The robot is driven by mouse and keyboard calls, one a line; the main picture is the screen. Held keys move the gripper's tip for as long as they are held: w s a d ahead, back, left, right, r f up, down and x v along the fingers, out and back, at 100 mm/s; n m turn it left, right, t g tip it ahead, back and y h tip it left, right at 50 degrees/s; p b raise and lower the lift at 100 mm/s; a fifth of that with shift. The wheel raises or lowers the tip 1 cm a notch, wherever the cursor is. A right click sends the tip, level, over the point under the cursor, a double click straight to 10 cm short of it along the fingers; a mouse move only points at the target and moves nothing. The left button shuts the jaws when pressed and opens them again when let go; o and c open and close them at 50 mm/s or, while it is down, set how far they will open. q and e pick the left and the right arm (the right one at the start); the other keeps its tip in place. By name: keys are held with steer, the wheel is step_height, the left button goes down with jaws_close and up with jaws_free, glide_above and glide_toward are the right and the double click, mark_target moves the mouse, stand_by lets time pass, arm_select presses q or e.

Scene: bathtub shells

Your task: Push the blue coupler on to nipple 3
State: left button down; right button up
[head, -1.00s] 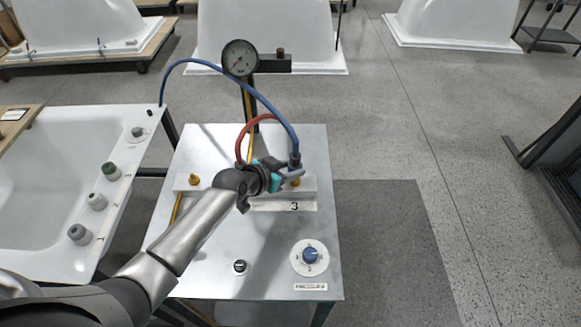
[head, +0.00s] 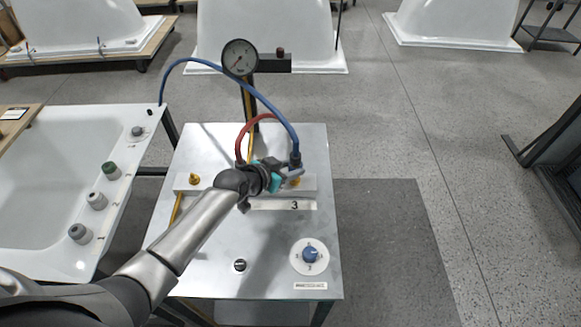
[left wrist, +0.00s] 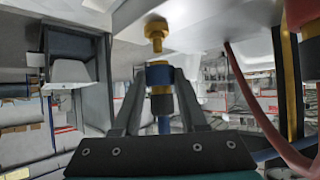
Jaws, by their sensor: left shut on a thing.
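The blue coupler (left wrist: 160,76) is between the two fingers of my left gripper (left wrist: 160,88) in the left wrist view, with its blue hose (head: 272,106) arching away in the head view. A brass nipple (left wrist: 157,34) is in line with the coupler's open end, with a small gap between them. In the head view my left gripper (head: 284,172) is shut on the coupler, close above the brass nipple (head: 295,182) behind the label 3 (head: 294,205). The gripper partly hides the nipple and the coupler. My right gripper is not in view.
A second brass nipple (head: 194,179) stands at the left of the white block. A red hose (head: 243,136) loops close behind the gripper. A pressure gauge (head: 240,57) stands at the back, and a blue knob (head: 310,254) is at the front right of the metal bench (head: 205,255).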

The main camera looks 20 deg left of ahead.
arm_select(q)
steer(key=shift+f+b, duration=1.2)
steer(key=shift+f, duration=0.15)
steer(key=shift+c, duration=1.9)
jaws_free()
steer(key=shift+s, duration=0.1)
steer(key=shift+s+a+r, duration=0.25)
steer(key=shift+s, duration=0.15)
steer(key=p+v, duration=0.2)
steer(key=v, duration=1.2)
steer(key=shift+p, duration=0.4)
steer(key=shift+s, duration=0.1)
